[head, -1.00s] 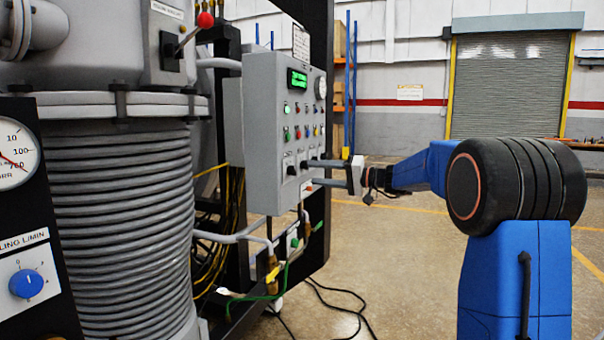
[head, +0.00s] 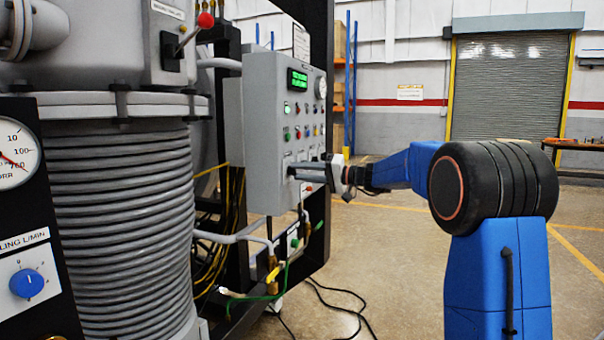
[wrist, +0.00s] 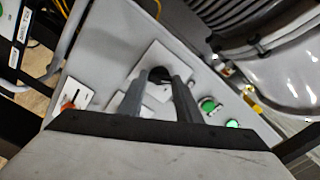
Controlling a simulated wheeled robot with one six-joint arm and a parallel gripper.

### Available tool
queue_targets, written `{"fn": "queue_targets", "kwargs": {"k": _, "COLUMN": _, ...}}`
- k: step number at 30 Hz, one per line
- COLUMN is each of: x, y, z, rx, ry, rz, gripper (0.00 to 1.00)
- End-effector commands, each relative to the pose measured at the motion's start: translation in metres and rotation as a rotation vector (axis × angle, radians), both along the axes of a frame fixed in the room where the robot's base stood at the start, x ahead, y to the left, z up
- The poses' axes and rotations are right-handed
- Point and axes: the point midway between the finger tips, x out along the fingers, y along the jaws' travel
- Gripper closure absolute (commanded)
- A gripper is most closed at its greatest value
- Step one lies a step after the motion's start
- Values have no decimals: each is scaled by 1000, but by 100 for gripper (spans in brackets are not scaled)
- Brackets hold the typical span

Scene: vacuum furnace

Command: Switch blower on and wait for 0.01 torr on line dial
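A grey control panel (head: 262,130) stands in the middle of the head view, with several buttons and switches. My gripper (head: 292,172) reaches its lower part from the right. In the wrist view my gripper (wrist: 161,76) has its two grey fingers on either side of a black switch knob (wrist: 160,74) on a white plate, and they appear to touch it. The knob's label is not readable. A round dial (head: 320,88) sits at the panel's upper right; its reading is too small to tell. A larger dial marked torr (head: 14,150) is at the left, partly cut off.
A green-lit display (head: 298,79) and a lit green lamp (head: 287,108) show on the panel. In the wrist view, green buttons (wrist: 208,105) and an orange switch (wrist: 68,104) lie beside the knob. A ribbed grey column (head: 125,230) stands left. Cables lie on the floor.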

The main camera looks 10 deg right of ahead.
Motion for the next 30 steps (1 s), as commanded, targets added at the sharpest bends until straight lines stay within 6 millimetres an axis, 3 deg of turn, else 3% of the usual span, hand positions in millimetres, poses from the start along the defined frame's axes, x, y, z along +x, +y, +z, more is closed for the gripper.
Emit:
{"fn": "queue_targets", "kwargs": {"k": 14, "x": 0, "y": 0, "z": 0, "rx": 58, "ry": 81, "rz": 0, "gripper": 91}}
{"fn": "queue_targets", "kwargs": {"k": 30, "x": 0, "y": -1, "z": -1, "rx": 337, "ry": 465, "rz": 0, "gripper": 91}}
